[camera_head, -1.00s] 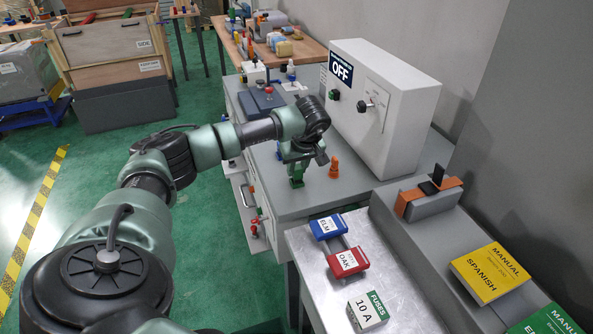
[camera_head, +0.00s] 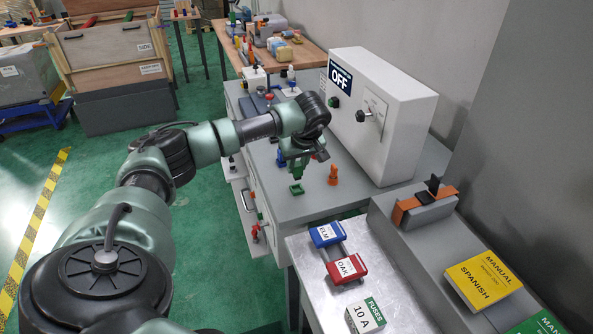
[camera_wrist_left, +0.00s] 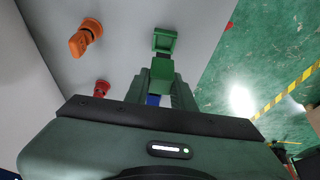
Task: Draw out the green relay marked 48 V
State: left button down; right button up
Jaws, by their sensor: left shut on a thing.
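My left gripper (camera_head: 297,168) is over the grey bench top and shut on a green relay (camera_wrist_left: 160,77). The relay is above a green socket (camera_head: 297,189), which shows as a hollow square frame in the left wrist view (camera_wrist_left: 164,40). A dark part shows between the relay and the socket in the wrist view. No 48 V marking is legible. My right gripper is not in view.
A white cabinet (camera_head: 395,120) marked OFF stands behind. The bench edge is close on the left.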

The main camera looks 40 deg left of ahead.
pick_arm(q)
jog(key=shift+r, duration=0.4)
jog(key=shift+r+p, duration=1.2)
jog(key=shift+r, duration=0.15)
